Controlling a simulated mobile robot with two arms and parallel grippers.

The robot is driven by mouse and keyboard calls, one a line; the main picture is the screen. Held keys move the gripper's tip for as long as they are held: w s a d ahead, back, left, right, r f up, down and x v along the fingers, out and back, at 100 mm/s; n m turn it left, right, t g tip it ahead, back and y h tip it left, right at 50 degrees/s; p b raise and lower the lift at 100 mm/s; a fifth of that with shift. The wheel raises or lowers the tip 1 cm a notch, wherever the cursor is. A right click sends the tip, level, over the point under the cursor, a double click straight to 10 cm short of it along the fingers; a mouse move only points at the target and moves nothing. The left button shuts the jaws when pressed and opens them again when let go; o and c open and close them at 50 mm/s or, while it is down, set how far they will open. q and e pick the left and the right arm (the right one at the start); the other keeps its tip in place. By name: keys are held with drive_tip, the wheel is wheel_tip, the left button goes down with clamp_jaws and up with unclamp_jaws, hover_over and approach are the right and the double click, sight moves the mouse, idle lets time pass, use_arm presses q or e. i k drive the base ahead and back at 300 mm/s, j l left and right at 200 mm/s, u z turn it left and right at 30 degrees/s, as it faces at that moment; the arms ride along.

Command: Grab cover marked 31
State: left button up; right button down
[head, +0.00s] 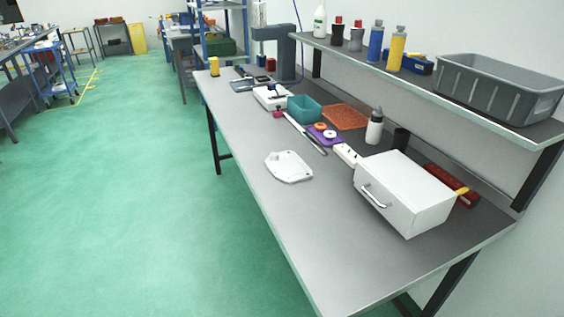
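A flat, light grey cast part (289,167), which looks like a cover, lies on the grey workbench (300,222) near its front edge. It has a small raised boss on its upper left part. No number 31 can be read on it at this size. Neither of my grippers shows in the head view.
A white box with a handle (403,193) stands right of the cover. A teal bin (304,108), an orange mat (344,117), a purple tray (324,135) and a white bottle (375,127) stand behind. A shelf holds a grey crate (497,88). The bench's near left part is clear.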

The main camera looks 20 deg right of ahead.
sight(287, 167)
drive_tip(key=i+j+z, duration=0.1)
drive_tip(key=z, duration=0.3)
drive_tip(key=i+j+z, duration=0.1)
drive_tip(key=z, duration=0.35)
drive_tip(key=i+j+z, duration=0.1)
drive_tip(key=z, duration=0.3)
drive_tip(key=j+z, duration=0.2)
drive_tip(key=z, duration=0.2)
drive_tip(key=i+j+z, duration=0.15)
drive_tip(key=j+z, duration=0.2)
drive_tip(key=j, duration=0.8)
drive_tip(key=j+z, duration=0.35)
drive_tip(key=j, duration=0.8)
